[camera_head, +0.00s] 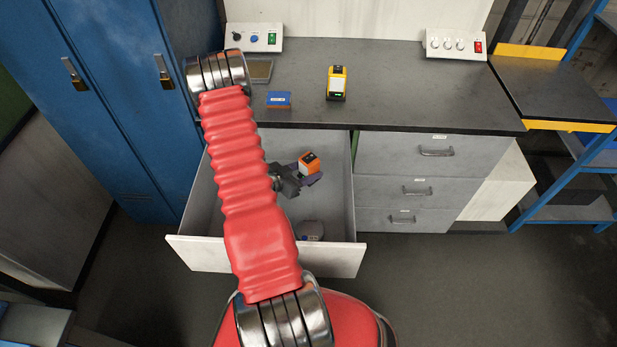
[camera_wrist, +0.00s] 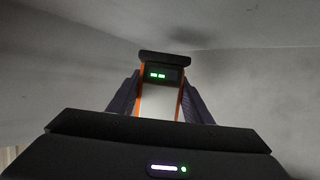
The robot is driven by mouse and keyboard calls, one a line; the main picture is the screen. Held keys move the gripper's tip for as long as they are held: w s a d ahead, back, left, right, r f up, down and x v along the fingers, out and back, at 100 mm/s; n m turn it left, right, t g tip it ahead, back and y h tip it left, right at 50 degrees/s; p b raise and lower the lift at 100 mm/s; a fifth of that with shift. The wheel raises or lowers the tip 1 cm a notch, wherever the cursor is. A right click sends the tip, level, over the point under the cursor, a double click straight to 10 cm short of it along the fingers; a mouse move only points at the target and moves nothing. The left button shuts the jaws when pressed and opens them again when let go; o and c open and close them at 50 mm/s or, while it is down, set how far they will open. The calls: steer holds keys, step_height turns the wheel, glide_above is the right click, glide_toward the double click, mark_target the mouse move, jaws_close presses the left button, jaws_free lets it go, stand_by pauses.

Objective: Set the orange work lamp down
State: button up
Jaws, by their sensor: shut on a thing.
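The orange work lamp (camera_head: 309,162) shows in the head view inside the outline of the open drawer (camera_head: 335,205). My gripper (camera_head: 311,176) is shut on it, with its dark purple fingers at the lamp's sides. In the wrist view the lamp (camera_wrist: 162,73), with an orange frame, dark top and small green lights, stands between the two fingers of my gripper (camera_wrist: 160,98). Plain grey surfaces lie behind it there. I cannot tell whether the lamp touches the drawer floor. My red arm covers the drawer's left part.
A grey rounded object (camera_head: 311,229) lies near the drawer's front. On the dark worktop (camera_head: 410,95) stand a yellow-and-black device (camera_head: 336,83), a blue box (camera_head: 278,100) and control boxes (camera_head: 456,44). Shut drawers (camera_head: 433,153) are on the right, blue lockers (camera_head: 110,90) on the left.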

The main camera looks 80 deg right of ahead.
steer(key=shift+f, duration=2.05)
steer(key=shift+f, duration=0.1)
steer(key=o, duration=1.3)
steer(key=v, duration=1.2)
